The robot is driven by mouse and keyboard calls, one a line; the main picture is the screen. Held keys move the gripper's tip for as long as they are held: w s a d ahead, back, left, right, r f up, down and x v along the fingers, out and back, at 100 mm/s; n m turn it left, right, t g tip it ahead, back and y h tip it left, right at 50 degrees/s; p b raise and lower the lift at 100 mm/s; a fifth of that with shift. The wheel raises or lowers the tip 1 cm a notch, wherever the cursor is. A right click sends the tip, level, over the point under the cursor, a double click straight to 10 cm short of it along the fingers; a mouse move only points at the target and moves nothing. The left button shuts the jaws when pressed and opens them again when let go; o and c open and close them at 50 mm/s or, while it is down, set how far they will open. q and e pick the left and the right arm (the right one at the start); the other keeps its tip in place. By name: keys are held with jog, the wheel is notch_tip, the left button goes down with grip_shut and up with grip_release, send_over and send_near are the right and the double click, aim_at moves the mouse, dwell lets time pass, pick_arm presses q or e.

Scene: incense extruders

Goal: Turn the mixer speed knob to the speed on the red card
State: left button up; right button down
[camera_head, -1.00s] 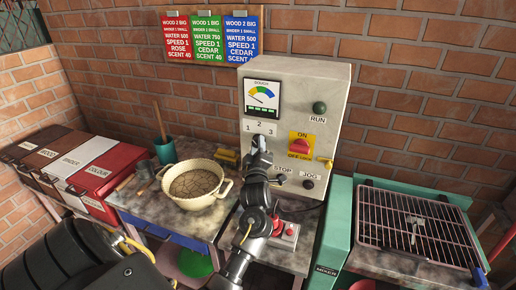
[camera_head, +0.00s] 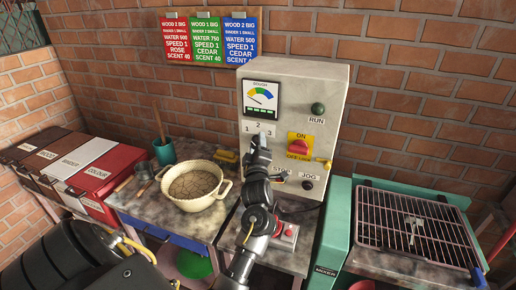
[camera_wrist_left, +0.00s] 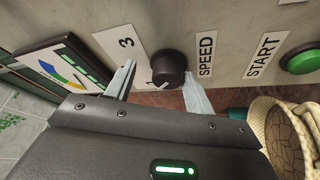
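The red card (camera_head: 176,40) hangs at the left of three wall cards and reads "SPEED 1". The grey mixer control panel (camera_head: 340,85) has labels 1, 2 and 3 below its gauge. My left gripper (camera_head: 262,138) is in front of these labels and hides the knob in the head view. In the left wrist view, the dark round speed knob (camera_wrist_left: 168,68) lies between the spread fingers of my left gripper (camera_wrist_left: 158,88). The fingers look apart from the knob; contact is not clear. A pale mark on the knob points toward the lower left there. My right gripper is not in view.
A red ON/OFF switch (camera_head: 306,147), a green RUN lamp (camera_head: 318,108) and a black JOG button (camera_head: 307,185) are on the panel. A cream pot (camera_head: 196,202) stands on the bench to the left. A grill rack (camera_head: 415,228) is at right.

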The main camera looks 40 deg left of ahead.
pick_arm(q)
jog(key=b+v, duration=0.2)
jog(key=v, duration=0.5)
jog(key=shift+f+b, duration=0.4)
jog(key=shift+a, duration=0.1)
